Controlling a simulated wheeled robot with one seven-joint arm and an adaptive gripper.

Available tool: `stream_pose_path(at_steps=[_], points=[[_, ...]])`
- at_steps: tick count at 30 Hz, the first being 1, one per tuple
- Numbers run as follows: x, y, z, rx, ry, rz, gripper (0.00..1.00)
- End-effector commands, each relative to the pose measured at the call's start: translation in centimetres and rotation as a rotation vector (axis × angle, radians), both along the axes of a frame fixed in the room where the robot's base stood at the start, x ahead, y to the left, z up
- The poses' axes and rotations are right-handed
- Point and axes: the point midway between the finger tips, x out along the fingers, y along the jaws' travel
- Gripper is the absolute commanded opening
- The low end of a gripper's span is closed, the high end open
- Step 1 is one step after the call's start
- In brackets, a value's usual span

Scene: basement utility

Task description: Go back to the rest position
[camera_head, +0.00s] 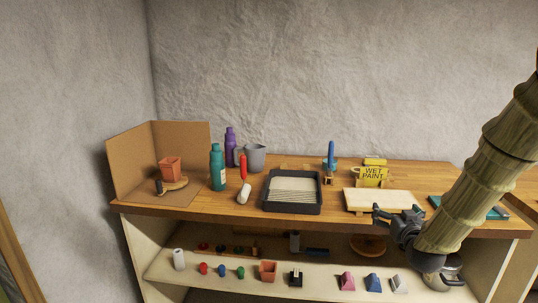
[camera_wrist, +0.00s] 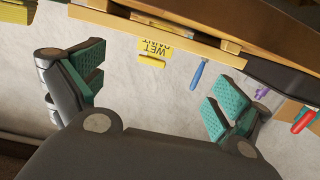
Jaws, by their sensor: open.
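My gripper (camera_head: 382,215) is at the right in the head view, at the front edge of the workbench (camera_head: 180,205), beside a pale board (camera_head: 383,199). In the wrist view my gripper (camera_wrist: 155,88) shows its two green-padded fingers spread wide with nothing between them. My arm comes down from the upper right of the head view. The wrist view is tilted and shows a yellow wet paint sign (camera_wrist: 155,46) and a blue-handled brush (camera_wrist: 199,75) beyond the fingers.
The bench holds a black paint tray (camera_head: 292,209), a teal bottle (camera_head: 217,168), a purple bottle (camera_head: 231,146), a grey jug (camera_head: 254,157) and a terracotta pot (camera_head: 169,169). The lower shelf (camera_head: 220,273) carries several small items, with a metal pot (camera_head: 452,272) under my arm.

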Motion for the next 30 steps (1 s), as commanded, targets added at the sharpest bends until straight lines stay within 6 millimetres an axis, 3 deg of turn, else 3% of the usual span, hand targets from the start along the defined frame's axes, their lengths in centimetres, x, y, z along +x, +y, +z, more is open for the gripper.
stream_pose_path(at_steps=[8,14,21,26,30], points=[[-2.6,2.5,-7.0,0.016,0.154,0.019,1.00],[-7.3,5.3,-15.3,0.038,0.352,0.039,1.00],[-16.3,8.8,-25.5,0.066,0.630,0.058,1.00],[-23.5,10.8,-30.9,0.081,0.818,0.064,1.00],[-30.5,12.5,-34.7,0.094,0.984,0.068,1.00]])
